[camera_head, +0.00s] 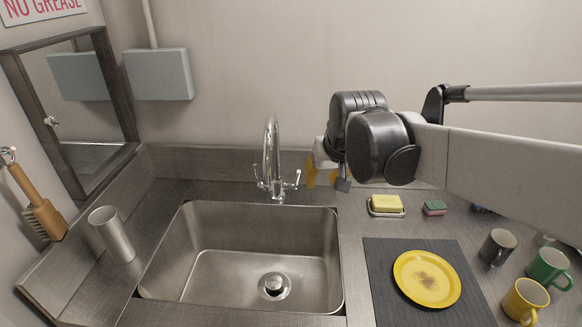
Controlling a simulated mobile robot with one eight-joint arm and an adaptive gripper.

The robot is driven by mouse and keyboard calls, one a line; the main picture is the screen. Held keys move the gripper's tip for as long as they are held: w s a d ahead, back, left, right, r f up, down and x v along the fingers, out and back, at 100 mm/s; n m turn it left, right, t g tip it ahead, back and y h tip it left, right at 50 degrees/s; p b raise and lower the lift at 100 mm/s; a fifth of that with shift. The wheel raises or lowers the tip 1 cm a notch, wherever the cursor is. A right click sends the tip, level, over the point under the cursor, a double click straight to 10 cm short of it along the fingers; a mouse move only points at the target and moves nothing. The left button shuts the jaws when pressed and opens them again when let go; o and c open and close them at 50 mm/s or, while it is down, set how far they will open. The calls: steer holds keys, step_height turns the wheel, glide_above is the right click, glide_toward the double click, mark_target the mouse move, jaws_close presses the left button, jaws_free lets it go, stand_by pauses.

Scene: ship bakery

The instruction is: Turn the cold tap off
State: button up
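A chrome mixer tap (271,150) with a tall curved spout stands behind the steel sink (178,240). It has a small lever on its left (260,178) and another lever on its right (293,181). I cannot read which lever is cold, and I see no clear stream of water. My gripper (325,180) hangs just right of the right lever, with a small gap in the picture between them. Its orange and grey finger parts point down, partly hidden by the black wrist, so its opening is unclear.
A yellow soap on a dish (386,205) and a sponge (434,208) lie right of the tap. A yellow plate (427,278) lies on a dark mat (385,290). Several mugs stand far right. A steel cup (112,235) and hanging brush (42,212) are left.

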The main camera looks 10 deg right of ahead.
steer(key=w+f+p, duration=0.2)
steer(key=w+f, duration=0.1)
steer(key=w, duration=1)
steer(key=g+p, duration=0.1)
glide_toward(297, 179)
steer(key=shift+w+d+r, duration=0.15)
steer(key=shift+w+d, duration=0.1)
steer(key=shift+w, duration=0.25)
steer(key=b+x, duration=0.2)
steer(key=x, duration=0.9)
steer(key=shift+a, duration=0.1)
